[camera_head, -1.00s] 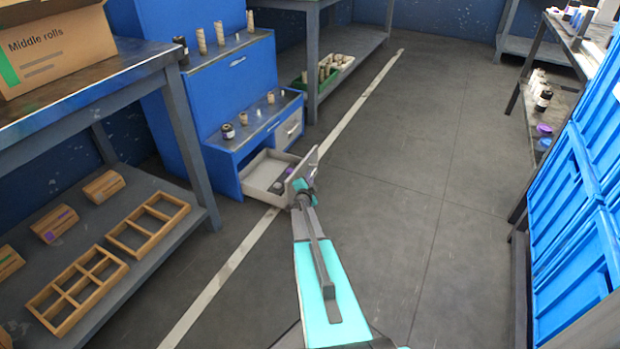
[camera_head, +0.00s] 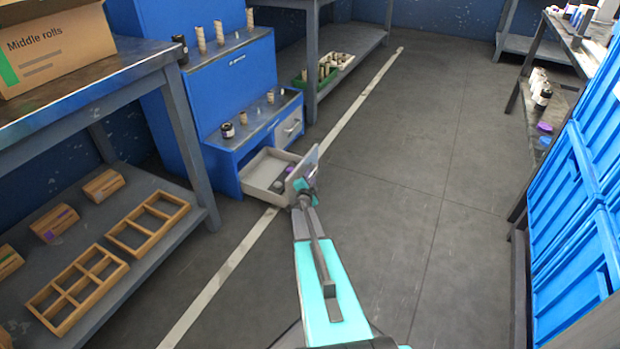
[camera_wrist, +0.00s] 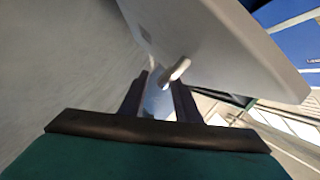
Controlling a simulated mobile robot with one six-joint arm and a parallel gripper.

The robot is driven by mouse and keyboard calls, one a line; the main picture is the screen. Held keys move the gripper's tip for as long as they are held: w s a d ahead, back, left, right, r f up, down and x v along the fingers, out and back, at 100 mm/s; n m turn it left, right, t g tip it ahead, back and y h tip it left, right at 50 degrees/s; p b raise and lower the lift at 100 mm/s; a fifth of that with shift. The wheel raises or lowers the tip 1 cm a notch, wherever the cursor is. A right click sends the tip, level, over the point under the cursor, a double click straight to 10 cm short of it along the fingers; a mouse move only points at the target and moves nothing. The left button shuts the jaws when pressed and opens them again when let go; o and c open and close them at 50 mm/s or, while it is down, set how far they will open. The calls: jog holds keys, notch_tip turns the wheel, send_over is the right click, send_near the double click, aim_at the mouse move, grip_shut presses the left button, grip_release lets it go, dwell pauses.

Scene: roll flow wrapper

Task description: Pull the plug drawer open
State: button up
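The plug drawer (camera_head: 262,187) is a light grey drawer at the foot of the blue cabinet. It stands pulled out, with several small dark and purple items inside near its front. Its front panel (camera_head: 303,166) faces my arm and fills the upper part of the wrist view (camera_wrist: 215,40). A pale curved handle (camera_wrist: 176,69) sticks out from the panel. My gripper (camera_head: 304,192) is at the outer side of this panel. In the wrist view its two dark fingers (camera_wrist: 158,98) lie on either side of the handle and appear shut on it; the contact itself is partly hidden.
The blue cabinet (camera_head: 222,88) has a closed grey-fronted drawer (camera_head: 289,128) beside the open one. A grey workbench (camera_head: 105,75) with wooden trays on its shelf is at left. Blue crates (camera_head: 573,235) stand at right. The floor (camera_head: 400,180) between is clear.

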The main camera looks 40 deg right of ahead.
jog(key=p+v, duration=0.4)
jog(key=v, duration=0.9)
jog(key=shift+a+r, duration=0.1)
jog(key=shift+a, duration=0.05)
dwell(0.5)
